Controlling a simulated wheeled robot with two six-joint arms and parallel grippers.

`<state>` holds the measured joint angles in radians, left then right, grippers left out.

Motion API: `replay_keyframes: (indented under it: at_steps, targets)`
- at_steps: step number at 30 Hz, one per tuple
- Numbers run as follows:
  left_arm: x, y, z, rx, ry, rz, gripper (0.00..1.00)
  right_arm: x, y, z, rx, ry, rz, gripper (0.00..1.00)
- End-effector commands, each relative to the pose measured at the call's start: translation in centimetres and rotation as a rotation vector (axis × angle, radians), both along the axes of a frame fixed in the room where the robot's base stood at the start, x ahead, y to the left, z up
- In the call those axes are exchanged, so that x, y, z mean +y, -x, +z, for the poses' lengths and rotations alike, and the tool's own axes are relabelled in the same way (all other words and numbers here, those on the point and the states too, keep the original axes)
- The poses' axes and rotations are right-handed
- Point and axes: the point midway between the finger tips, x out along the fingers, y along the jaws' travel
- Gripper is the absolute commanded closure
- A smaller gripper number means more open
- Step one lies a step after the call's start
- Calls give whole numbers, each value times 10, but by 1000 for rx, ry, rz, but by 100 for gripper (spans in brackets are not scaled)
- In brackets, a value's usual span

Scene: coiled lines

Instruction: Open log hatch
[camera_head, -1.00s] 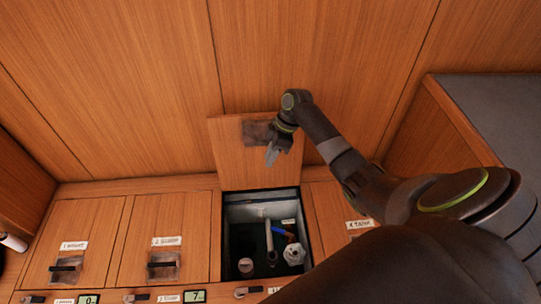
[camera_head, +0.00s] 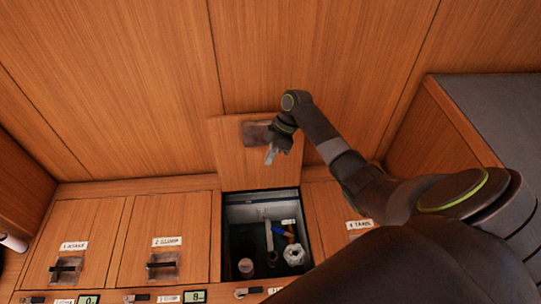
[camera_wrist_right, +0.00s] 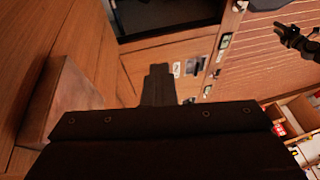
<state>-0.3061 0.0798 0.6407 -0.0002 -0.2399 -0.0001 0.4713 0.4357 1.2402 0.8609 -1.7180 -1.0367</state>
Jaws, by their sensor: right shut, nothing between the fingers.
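The hatch lid (camera_head: 232,165), a wooden panel with a dark recessed handle plate (camera_head: 254,134), stands raised behind its square opening. The opening (camera_head: 237,214) is uncovered and shows a dark well with pipes and a blue-handled part (camera_head: 278,230). My right gripper (camera_head: 269,156) is shut and empty in front of the raised lid, beside the handle plate; I cannot tell if it touches. In the right wrist view its shut fingers (camera_wrist_right: 158,85) point toward the wooden panels. A dark shape (camera_wrist_right: 296,40) at the upper right there looks like my left gripper, too unclear to read.
Closed hatches labelled 1 (camera_head: 75,260) and 2 (camera_head: 165,250) lie left of the opening. Hatch 4 (camera_head: 340,215) lies right, partly hidden by my arm. Small latches and displays (camera_head: 195,296) line the front edge. A grey-topped cabinet (camera_head: 490,110) stands at right.

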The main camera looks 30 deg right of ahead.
Motion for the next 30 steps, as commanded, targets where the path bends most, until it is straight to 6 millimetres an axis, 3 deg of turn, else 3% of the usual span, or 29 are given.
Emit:
replay_keyframes:
  at_steps: [26, 30]
  targets:
    - [1, -3, 1, -7, -1, -1, 64, 0, 0, 0, 0, 0, 0, 100]
    - [1, -3, 1, -7, -1, -1, 64, 0, 0, 0, 0, 0, 0, 85]
